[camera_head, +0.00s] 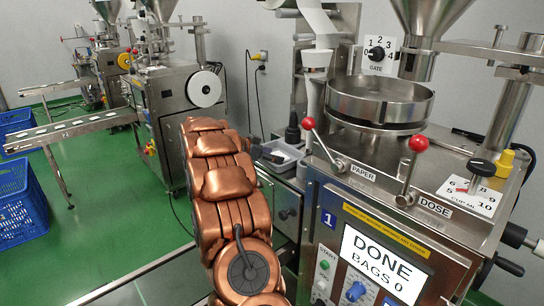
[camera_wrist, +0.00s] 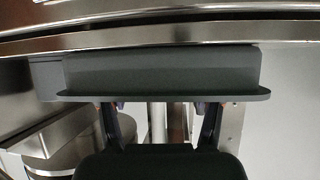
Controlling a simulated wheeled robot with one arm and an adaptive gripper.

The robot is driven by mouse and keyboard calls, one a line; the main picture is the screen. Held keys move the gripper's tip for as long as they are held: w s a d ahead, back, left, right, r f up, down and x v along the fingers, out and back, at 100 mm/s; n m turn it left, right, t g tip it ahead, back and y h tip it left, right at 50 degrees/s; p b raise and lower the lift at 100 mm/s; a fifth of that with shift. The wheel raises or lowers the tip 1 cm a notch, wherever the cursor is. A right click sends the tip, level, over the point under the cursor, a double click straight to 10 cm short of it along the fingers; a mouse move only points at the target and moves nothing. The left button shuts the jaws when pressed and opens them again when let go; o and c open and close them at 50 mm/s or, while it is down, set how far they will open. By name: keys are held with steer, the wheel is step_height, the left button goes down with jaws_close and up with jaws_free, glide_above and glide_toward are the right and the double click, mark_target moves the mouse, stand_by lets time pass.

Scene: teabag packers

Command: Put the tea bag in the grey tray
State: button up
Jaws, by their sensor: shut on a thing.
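No tea bag is plain to see in either view. A small grey tray (camera_head: 290,160) with pale contents, too small to make out, sits beside the machine's left side in the head view. In the wrist view, the two dark fingers of my gripper (camera_wrist: 160,108) stand apart and reach under a dark grey lipped piece (camera_wrist: 160,70), perhaps the tray.
The packing machine (camera_head: 390,225) stands at right, its screen reading DONE, BAGS 0. Levers with red knobs (camera_head: 308,123) stick out above its front. Another packer (camera_head: 175,110) with a conveyor (camera_head: 75,128) stands at left, near blue crates (camera_head: 20,205). Green floor (camera_head: 115,210) is clear between.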

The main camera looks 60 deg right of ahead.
steer(key=shift+f, duration=0.3)
